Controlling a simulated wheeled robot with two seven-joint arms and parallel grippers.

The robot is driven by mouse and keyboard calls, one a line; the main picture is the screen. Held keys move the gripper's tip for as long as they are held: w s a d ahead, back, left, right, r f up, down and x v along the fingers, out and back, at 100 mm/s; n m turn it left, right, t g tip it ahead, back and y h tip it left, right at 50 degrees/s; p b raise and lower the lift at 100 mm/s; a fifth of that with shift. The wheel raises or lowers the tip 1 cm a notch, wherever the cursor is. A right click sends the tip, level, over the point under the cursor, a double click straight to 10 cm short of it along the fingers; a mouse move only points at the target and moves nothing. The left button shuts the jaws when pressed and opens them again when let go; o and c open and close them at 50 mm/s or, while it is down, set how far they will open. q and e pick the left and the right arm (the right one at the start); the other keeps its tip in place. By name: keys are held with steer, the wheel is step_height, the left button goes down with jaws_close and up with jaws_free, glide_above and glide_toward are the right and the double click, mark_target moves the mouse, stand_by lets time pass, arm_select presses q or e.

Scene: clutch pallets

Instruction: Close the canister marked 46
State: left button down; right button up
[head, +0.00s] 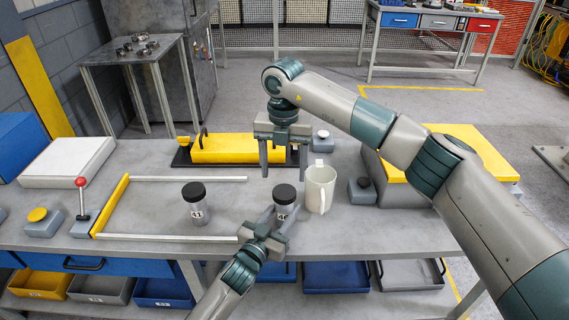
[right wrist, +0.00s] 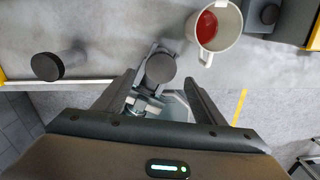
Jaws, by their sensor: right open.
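A clear canister with a black lid (head: 284,194) stands on the bench right of centre; its label starts with 4 and the second digit is unclear. My left gripper (head: 279,222) comes from the front with its fingers at the sides of this canister, seemingly shut on it. My right gripper (head: 283,172) points down, open and empty, above and behind it. In the right wrist view the black lid (right wrist: 160,68) shows between the spread fingers, below them. Another black-lidded canister marked 41 (head: 195,206) stands to the left. Whether either lid is tight cannot be told.
A white mug (head: 320,188) stands close right of the gripped canister, red inside in the right wrist view (right wrist: 207,27). A yellow block with a handle (head: 237,148) lies behind. Pale rails (head: 165,238) and a yellow bar frame the left area. A grey button box (head: 362,191) is right.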

mark_target(284, 191)
steer(key=n, duration=0.4)
steer(key=shift+r+n, duration=0.2)
steer(key=shift+n, duration=0.2)
steer(key=n, duration=0.4)
steer(key=shift+r+n, duration=0.2)
steer(key=shift+n, duration=0.1)
steer(key=n, duration=0.6)
steer(key=shift+d+r, duration=0.1)
steer(key=shift+r, duration=0.1)
steer(key=n, duration=0.4)
steer(key=shift+r, duration=0.15)
steer(key=shift+f, duration=4.05)
steer(key=c, duration=1.1)
